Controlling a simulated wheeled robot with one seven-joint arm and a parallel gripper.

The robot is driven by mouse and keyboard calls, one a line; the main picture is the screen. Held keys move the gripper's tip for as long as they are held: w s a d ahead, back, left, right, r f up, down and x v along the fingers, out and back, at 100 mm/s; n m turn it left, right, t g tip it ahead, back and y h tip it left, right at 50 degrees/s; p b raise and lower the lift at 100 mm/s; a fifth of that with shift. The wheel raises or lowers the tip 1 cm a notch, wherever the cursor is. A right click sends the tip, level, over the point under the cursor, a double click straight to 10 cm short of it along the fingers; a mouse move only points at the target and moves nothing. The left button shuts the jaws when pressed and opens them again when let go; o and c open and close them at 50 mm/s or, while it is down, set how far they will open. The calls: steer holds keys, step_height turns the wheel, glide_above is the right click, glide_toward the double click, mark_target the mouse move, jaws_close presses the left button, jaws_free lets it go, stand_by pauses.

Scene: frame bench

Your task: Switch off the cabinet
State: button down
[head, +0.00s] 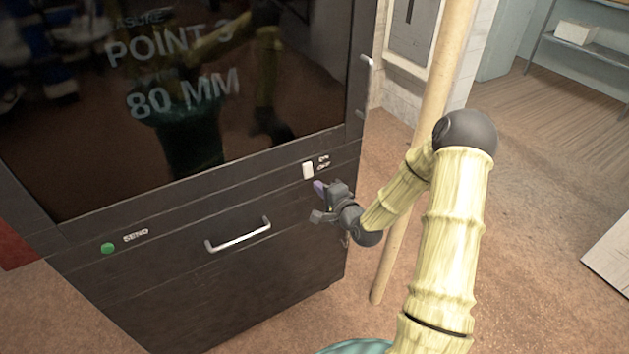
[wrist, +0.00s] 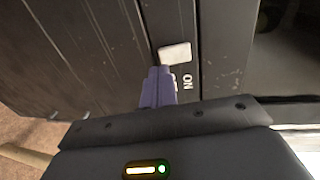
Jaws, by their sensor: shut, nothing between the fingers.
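The cabinet (head: 165,255) is a black unit with a dark glossy screen above and a drawer below. Its white rocker switch (head: 307,171) sits on the front panel at the right, beside ON and OFF labels. My gripper (head: 319,187) is shut and empty, its purple fingertips just below the switch. In the wrist view the white switch (wrist: 174,54) lies just beyond the fingertips (wrist: 159,72), with ON printed beside it. The tips look very close to the switch; I cannot tell whether they touch it. The OFF label is hidden in the wrist view.
A green SEND button (head: 108,248) is on the panel's left. A silver drawer handle (head: 238,235) is below. The screen (head: 160,90) reads POINT 3 and 80 MM. A pale wooden pole (head: 432,100) stands right of the cabinet, behind my arm. Open floor lies to the right.

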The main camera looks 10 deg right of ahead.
mark_target(307, 177)
steer(key=x, duration=0.3)
steer(key=shift+w+a+p, duration=0.1)
steer(key=shift+w+p, duration=0.2)
steer(key=shift+f, duration=0.2)
steer(key=shift+w+a+t+b, duration=0.1)
steer(key=shift+w+t+b, duration=0.25)
steer(key=shift+b, duration=0.6)
steer(key=shift+s, duration=0.15)
